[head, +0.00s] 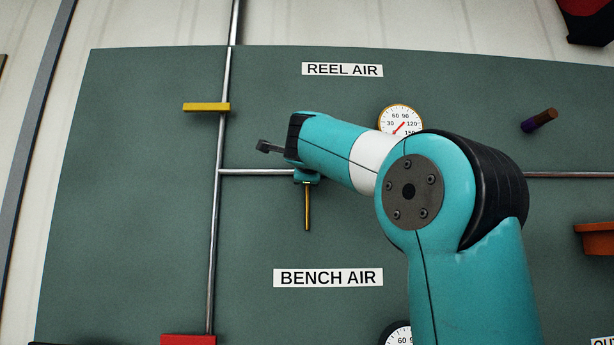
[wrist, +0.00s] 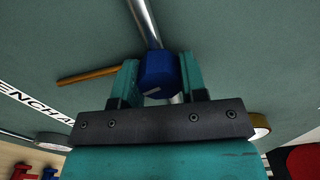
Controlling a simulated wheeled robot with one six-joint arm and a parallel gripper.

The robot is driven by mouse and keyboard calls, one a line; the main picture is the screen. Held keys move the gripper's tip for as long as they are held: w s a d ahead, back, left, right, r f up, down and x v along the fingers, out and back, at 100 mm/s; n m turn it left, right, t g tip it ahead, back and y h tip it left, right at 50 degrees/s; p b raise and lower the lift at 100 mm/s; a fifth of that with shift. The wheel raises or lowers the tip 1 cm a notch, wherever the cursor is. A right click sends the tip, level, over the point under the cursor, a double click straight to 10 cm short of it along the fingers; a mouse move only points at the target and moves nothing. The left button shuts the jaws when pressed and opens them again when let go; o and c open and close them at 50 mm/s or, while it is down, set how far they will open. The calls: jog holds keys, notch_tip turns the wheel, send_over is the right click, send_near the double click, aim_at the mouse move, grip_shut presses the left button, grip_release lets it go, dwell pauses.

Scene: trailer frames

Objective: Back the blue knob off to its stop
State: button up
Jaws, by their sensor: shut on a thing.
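The blue knob (wrist: 158,72) shows in the wrist view, on a silver pipe (wrist: 145,22). It has a pale mark on its near face. My gripper (wrist: 160,66) has one teal finger on each side of the knob and is shut on it. In the head view my arm covers the knob, and only a teal bit of my gripper (head: 306,178) shows below the arm's end. How far the knob is turned cannot be told.
A brass rod (head: 307,207) hangs just below my gripper; it shows left of the knob in the wrist view (wrist: 88,75). A yellow handle (head: 206,107) is on the upright pipe. A gauge (head: 400,120) sits behind my arm. A dark peg (head: 540,120) sticks out at right.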

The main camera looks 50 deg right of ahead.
jog(key=n+b, duration=0.1)
jog(key=n, duration=0.3)
jog(key=shift+n, duration=0.3)
jog(key=n, duration=0.3)
jog(key=shift+n, duration=0.3)
jog(key=n, duration=0.4)
jog(key=shift+n, duration=0.3)
jog(key=n, duration=0.4)
jog(key=shift+f+n, duration=0.1)
jog(key=shift+n, duration=0.2)
jog(key=n, duration=0.3)
jog(key=shift+n+p, duration=0.3)
jog(key=shift+p, duration=0.1)
jog(key=n+p, duration=0.1)
jog(key=n, duration=0.7)
jog(key=shift+d+p, duration=0.1)
jog(key=shift+p, duration=0.25)
jog(key=shift+n+p, duration=0.35)
jog(key=shift+n, duration=1.25)
jog(key=shift+f+n, duration=0.1)
jog(key=shift+n, duration=0.2)
